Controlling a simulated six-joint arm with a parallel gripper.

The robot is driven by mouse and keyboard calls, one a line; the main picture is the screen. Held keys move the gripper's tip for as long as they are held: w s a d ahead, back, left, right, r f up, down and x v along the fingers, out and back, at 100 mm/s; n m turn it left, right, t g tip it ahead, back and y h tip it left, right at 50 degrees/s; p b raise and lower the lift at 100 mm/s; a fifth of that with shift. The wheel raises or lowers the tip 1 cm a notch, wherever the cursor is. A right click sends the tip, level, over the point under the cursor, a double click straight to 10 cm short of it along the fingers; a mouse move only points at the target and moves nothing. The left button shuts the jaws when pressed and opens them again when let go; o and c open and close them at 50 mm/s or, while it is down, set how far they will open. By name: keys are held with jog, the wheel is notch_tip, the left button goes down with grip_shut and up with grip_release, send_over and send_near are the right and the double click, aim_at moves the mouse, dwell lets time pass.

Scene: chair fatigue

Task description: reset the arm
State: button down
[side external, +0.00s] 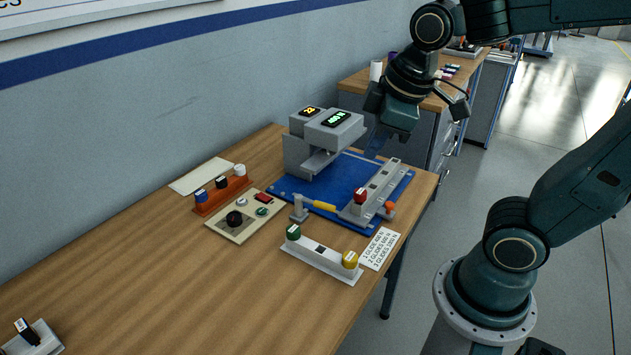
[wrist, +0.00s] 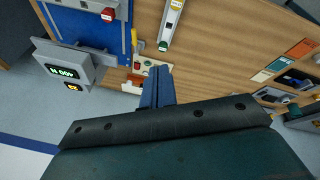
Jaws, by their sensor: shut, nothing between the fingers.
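My gripper (side external: 373,150) is shut and empty. It hangs in the air over the far right part of the blue base plate (side external: 334,174), to the right of the grey test machine (side external: 322,142). In the wrist view the blue fingers of my gripper (wrist: 157,72) are together, with nothing between them. The grey machine also shows there (wrist: 88,63), upside down, with a lit green display and a smaller yellow one. A grey rail (side external: 383,183) with a red-capped piece (side external: 361,196) lies on the base plate, apart from my fingers.
A white holder (side external: 325,262) with green and yellow caps stands in front of the plate, beside a printed card (side external: 380,248). A control box (side external: 245,222) and an orange rack (side external: 222,196) with several capped pieces stand to the left. The wooden table's left front (side external: 150,270) is mostly clear.

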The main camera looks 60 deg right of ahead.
jog(key=s+r+m+t, duration=0.1)
jog(key=s+m, duration=0.4)
jog(key=s, duration=0.1)
jog(key=shift+s+a+r+t+y, duration=0.15)
jog(key=shift+a+t+y, duration=0.15)
jog(key=shift+a, duration=0.05)
